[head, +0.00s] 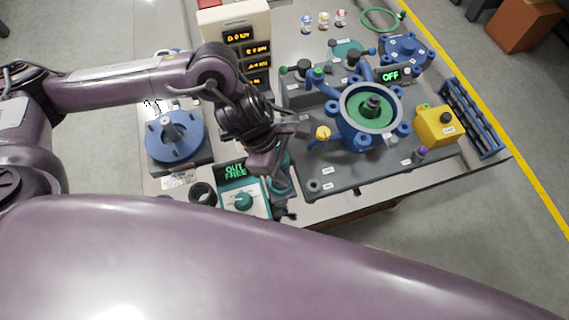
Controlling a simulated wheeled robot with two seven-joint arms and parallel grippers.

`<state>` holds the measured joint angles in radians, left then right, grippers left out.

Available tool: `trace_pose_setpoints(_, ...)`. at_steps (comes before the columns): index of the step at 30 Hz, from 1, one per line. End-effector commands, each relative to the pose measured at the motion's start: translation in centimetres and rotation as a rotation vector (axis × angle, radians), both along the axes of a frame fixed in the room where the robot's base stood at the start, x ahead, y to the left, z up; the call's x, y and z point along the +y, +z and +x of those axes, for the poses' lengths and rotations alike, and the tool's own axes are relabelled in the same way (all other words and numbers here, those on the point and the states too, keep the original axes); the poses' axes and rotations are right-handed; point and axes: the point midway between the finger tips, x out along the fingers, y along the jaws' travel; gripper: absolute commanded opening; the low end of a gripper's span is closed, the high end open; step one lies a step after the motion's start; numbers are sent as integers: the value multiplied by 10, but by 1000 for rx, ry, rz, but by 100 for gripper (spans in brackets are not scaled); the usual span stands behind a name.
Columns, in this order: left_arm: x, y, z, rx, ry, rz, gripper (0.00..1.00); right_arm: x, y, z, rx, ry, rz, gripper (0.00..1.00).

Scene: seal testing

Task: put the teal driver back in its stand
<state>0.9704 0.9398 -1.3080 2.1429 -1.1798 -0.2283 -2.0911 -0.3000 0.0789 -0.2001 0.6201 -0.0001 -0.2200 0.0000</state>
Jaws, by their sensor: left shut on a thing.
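The teal driver (281,178) is upright or nearly so, just right of the teal box with a green display. My left gripper (281,149) is shut on its upper part, and the fingers hide some of it. The driver's lower end is near the table's front edge; I cannot tell whether it touches anything. A dark round cup (203,193) stands left of the teal box and looks empty; I cannot tell for sure whether it is the driver's stand. My right gripper is out of view.
The teal box (243,200) reads "OUT FREE". A dark plate (345,178) carries a blue valve-like body (352,132) and a yellow box (437,126). A blue disc fixture (174,142) stands at left. A beige instrument (233,27) stands behind. My own arm covers the foreground.

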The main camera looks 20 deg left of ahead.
Motion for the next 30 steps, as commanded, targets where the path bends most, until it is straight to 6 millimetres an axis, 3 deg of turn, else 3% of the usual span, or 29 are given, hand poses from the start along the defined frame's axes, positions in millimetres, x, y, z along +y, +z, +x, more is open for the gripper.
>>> trace_pose_setpoints(30, 0, -1, 1, -3, 0, -2, 4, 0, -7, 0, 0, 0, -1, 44)
